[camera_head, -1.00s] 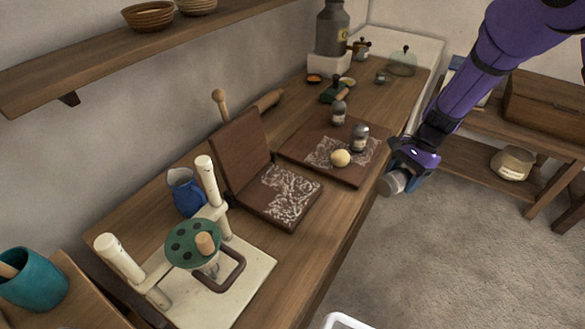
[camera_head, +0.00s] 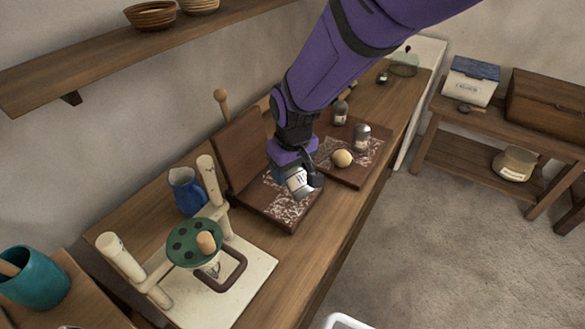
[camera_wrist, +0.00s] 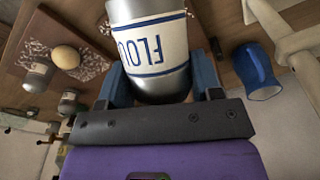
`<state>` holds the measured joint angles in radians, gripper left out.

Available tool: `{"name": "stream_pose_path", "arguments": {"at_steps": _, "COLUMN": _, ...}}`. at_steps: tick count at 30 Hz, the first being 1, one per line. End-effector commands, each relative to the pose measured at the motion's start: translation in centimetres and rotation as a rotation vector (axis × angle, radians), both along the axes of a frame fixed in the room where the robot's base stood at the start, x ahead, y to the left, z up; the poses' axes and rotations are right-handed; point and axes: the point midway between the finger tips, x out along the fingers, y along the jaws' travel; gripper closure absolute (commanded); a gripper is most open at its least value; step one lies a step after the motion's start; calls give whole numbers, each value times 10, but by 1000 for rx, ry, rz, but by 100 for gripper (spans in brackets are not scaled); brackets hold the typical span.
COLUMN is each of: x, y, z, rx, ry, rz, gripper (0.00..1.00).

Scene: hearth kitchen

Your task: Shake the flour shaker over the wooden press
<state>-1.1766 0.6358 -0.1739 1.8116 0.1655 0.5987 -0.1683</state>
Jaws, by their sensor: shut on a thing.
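My gripper (camera_head: 297,172) is shut on the flour shaker (camera_head: 299,184), a metal can with a white label. In the wrist view the shaker (camera_wrist: 152,45) sits between the blue fingers, its FLOUR lettering upside down. The shaker is tilted and above the flour-dusted base of the wooden press (camera_head: 285,209). The press is dark brown and hinged, with its lid (camera_head: 236,150) standing open at the back. My gripper and the shaker hide part of the base. I cannot make out falling flour.
A floured board (camera_head: 350,173) with a dough ball (camera_head: 342,158) and two small shakers lies to the right. A blue jug (camera_head: 187,192) and a cream frame (camera_head: 215,290) with a green disc stand to the left. The counter's front strip is clear.

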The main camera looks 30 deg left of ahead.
Motion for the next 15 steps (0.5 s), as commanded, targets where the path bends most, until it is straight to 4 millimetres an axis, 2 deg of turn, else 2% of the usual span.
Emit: {"name": "stream_pose_path", "arguments": {"at_steps": 15, "x": -2, "y": -9, "z": 7, "rx": 312, "ry": -158, "rz": -9, "gripper": 67}}
